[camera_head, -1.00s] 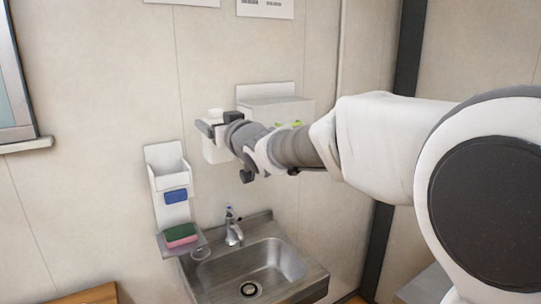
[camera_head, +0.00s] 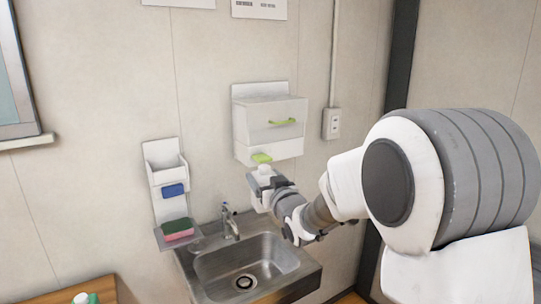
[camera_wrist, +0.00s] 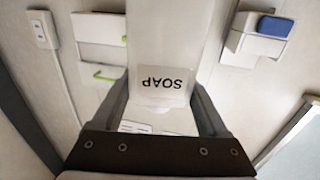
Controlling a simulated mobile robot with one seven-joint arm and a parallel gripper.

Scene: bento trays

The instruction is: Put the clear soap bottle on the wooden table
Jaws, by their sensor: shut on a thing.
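The clear soap bottle (camera_head: 257,188) is pale and whitish. In the wrist view the bottle (camera_wrist: 170,45) fills the middle, with a "SOAP" label that reads upside down there. My gripper (camera_wrist: 160,103) is shut on it, one finger on each side. In the head view my gripper (camera_head: 268,193) holds the bottle in the air above the sink, just below the wall dispenser; part of the bottle is hidden by the gripper. The wooden table (camera_head: 98,289) shows only as a corner at the lower left.
A white wall dispenser (camera_head: 270,120) with green levers hangs above. The steel sink (camera_head: 293,280) and its faucet (camera_head: 229,222) are below. A wall holder (camera_head: 165,205) with a sponge (camera_head: 178,229) is to the left. A green-and-white object (camera_head: 83,298) shows at the table's front.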

